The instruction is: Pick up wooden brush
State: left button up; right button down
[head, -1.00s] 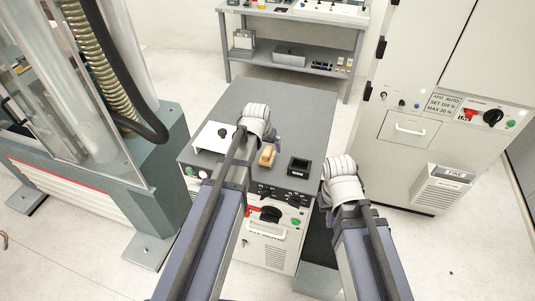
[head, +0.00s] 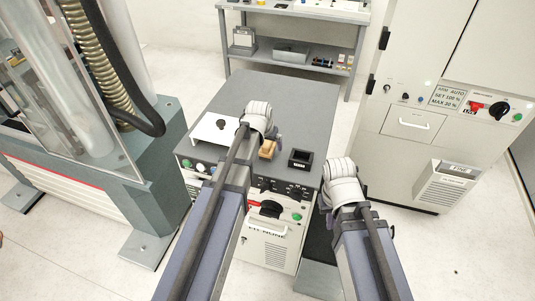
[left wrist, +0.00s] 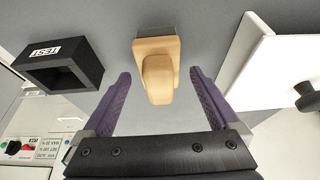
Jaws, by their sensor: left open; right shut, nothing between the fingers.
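The wooden brush (head: 267,149) stands on the grey top of the cabinet, partly hidden by my left wrist in the head view. In the left wrist view the wooden brush (left wrist: 158,60) shows a light wooden block with a rounded handle and a dark translucent strip at its far edge. My left gripper (left wrist: 160,76) is open, its purple fingers on either side of the handle with a visible gap on each side. It also shows in the head view (head: 272,141). My right gripper (head: 327,212) is shut and empty, mostly hidden by its wrist, beside the cabinet's right edge.
A black square holder (head: 301,159) stands right of the brush; it also shows in the left wrist view (left wrist: 62,68). A white plate with a black knob (head: 214,133) lies left of the brush. The back of the grey top (head: 288,95) is clear.

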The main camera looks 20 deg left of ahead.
pick_arm(q)
jog(key=shift+b+x, duration=0.55)
jog(key=shift+x, duration=0.55)
jog(key=shift+r, duration=0.1)
grip_shut()
